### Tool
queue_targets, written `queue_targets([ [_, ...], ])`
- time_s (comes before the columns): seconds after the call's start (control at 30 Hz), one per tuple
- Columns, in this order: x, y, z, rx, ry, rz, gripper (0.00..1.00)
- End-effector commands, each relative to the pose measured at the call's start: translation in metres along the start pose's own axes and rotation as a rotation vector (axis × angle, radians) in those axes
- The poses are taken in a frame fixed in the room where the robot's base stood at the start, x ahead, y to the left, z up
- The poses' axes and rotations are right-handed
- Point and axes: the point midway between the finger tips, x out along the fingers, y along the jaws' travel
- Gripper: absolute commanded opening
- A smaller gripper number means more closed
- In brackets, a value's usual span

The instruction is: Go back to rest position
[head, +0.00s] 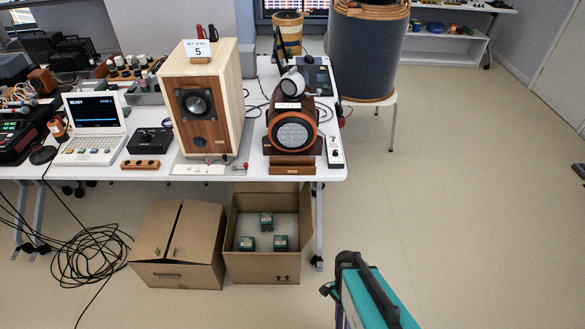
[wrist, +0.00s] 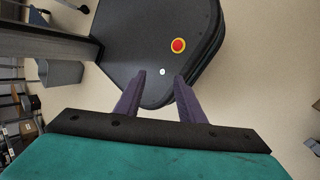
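My gripper (wrist: 160,88) shows in the wrist view with its two dark purple fingers apart and nothing between them. The fingertips overlap this body in the picture; I cannot tell the distance.
A white table (head: 330,172) carries a wooden speaker (head: 181,75), a round-faced speaker (head: 293,133) and a laptop (head: 92,110). Under it are an open box (head: 262,266) with small green cartons, a closed box (head: 178,245) and coiled cables (head: 85,258).

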Motion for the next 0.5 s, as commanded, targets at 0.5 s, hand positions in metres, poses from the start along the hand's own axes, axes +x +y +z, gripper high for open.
queue_targets([
  [0.5,0.029,0.019,0.007,-0.639,0.033,-0.039,0.36],
])
